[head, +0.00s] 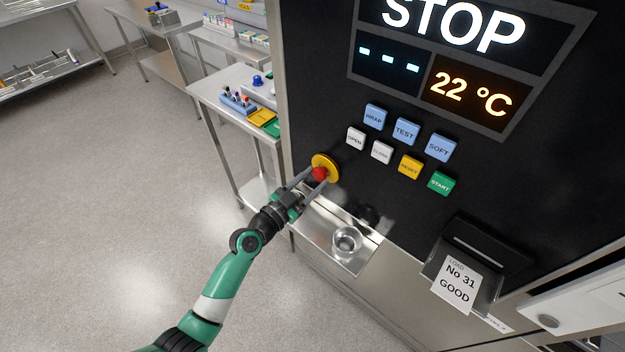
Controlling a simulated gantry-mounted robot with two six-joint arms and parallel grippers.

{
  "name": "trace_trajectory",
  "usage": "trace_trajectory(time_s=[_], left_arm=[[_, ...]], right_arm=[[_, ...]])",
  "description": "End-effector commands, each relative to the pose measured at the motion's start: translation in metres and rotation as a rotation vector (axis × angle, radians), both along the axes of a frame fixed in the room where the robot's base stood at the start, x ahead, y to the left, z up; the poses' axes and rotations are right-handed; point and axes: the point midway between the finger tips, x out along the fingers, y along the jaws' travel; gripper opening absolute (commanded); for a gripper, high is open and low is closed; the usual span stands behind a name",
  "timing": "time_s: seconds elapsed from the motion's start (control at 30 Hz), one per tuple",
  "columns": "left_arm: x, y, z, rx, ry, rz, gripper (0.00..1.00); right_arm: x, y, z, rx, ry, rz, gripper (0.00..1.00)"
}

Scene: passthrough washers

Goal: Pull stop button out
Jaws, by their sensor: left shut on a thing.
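The red stop button (319,173) sits on a round yellow plate (327,162) at the lower left of the black machine panel. My left gripper (316,176) has its two fingers on either side of the red button and is shut on it. The fingers partly cover the button, and I cannot tell how far it stands out from the plate. The display (455,25) above reads STOP, with dashes and 22 °C below. My right gripper is not in view.
Keys including OPEN (356,136), RESET (410,166) and START (441,183) lie right of the button. Below are a steel ledge with a round cup (346,241) and a printed slip (456,285). A steel table (215,90) with racks stands at left; the floor is clear.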

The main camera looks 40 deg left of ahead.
Motion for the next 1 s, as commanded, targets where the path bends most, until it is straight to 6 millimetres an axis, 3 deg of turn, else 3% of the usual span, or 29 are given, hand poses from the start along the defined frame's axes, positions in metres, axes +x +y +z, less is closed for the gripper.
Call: trace_trajectory(time_s=[0.2, 0.4, 0.43, 0.6, 0.87, 1.0], left_arm=[[-0.012, -0.001, -0.001, 0.001, -0.001, 0.001, 0.00], [-0.012, -0.001, 0.001, -0.001, -0.001, 0.001, 0.00], [-0.012, -0.001, 0.001, -0.001, -0.001, 0.001, 0.54], [-0.012, -0.001, 0.000, 0.000, -0.001, 0.001, 0.83], [-0.012, -0.001, 0.000, 0.000, 0.000, 0.001, 0.83], [-0.022, -0.001, -0.001, 0.000, 0.001, 0.001, 0.83]], right_arm=[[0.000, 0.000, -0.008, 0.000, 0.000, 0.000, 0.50], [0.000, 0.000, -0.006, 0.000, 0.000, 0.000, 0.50], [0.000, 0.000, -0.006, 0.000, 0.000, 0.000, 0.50], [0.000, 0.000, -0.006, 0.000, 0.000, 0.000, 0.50], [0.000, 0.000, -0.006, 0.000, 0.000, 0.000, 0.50], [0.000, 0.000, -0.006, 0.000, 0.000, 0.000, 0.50]])
